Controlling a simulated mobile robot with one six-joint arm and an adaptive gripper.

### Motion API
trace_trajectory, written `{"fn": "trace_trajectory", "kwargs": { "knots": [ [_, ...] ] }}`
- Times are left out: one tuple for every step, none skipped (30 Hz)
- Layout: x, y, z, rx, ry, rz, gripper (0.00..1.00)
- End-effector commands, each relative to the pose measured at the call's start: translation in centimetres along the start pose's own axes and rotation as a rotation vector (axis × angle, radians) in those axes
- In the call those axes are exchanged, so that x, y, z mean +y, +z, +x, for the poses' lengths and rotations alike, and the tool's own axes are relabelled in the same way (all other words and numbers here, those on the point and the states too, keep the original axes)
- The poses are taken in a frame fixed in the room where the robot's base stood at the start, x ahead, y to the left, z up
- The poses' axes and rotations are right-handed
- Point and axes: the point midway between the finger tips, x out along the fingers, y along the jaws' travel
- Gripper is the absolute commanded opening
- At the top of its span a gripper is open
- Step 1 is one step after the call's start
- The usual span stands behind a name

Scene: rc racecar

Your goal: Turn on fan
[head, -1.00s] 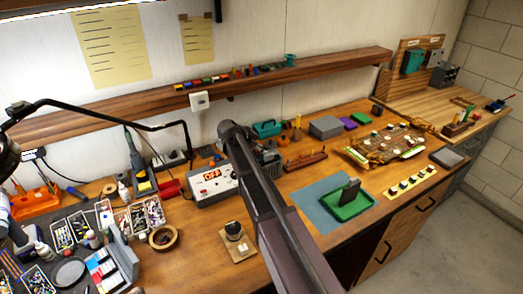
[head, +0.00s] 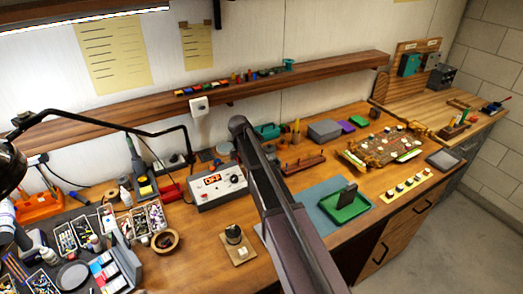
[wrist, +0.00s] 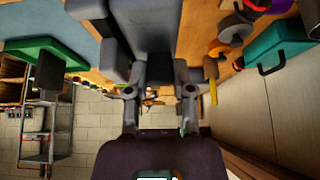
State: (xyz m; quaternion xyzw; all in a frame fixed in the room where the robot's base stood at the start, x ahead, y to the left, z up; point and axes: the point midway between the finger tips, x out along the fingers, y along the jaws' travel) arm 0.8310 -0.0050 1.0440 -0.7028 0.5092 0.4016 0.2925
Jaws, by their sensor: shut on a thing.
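I cannot make out a fan for certain. A pale control box (head: 218,188) with a lit red display reading OFF stands on the bench, left of my arm in the head view. A dark round knob-like piece on a wooden base (head: 240,256) sits nearer the front edge. My gripper (wrist: 157,72) shows in the wrist view, its two grey fingers closed about a dark grey thing (wrist: 153,28) whose identity I cannot tell. In the head view my arm hides the gripper and part of the bench behind it.
A green tray (head: 362,207) with a dark upright block lies on a blue mat right of my arm. A long shelf (head: 120,117) runs along the wall. A lamp (head: 10,160), tool bins and bottles crowd the left. The stone-coloured floor at right is clear.

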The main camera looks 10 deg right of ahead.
Motion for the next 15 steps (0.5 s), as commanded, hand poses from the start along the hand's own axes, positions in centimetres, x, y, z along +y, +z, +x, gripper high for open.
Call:
{"fn": "trace_trajectory", "kwargs": {
  "knots": [
    [0.0,-0.4,-0.2,-0.043,0.003,0.003,0.00],
    [0.0,-0.5,-0.2,-0.068,0.003,0.003,0.00],
    [0.0,-0.6,-0.1,-0.102,0.004,0.003,0.00],
    [0.0,-0.7,0.0,-0.128,0.004,0.003,0.00],
    [0.0,-0.7,0.0,-0.155,0.004,0.003,0.00],
    [0.0,-0.8,0.1,-0.190,0.004,0.002,0.00],
    [0.0,-0.9,0.2,-0.217,0.004,0.003,0.00],
    [0.0,-0.9,0.3,-0.243,0.003,0.003,0.00],
    [0.0,-1.0,0.3,-0.278,0.003,0.002,0.00],
    [0.0,-1.0,0.4,-0.304,0.003,0.002,0.00],
    [0.0,-1.1,0.5,-0.328,0.004,0.003,0.00],
    [0.0,-1.1,0.6,-0.360,0.004,0.002,0.00],
    [0.0,-1.2,0.7,-0.383,0.003,0.002,0.00],
    [0.0,-1.2,0.7,-0.406,0.003,0.002,0.00],
    [0.0,-1.2,0.8,-0.434,0.003,0.002,0.00]
  ]
}}
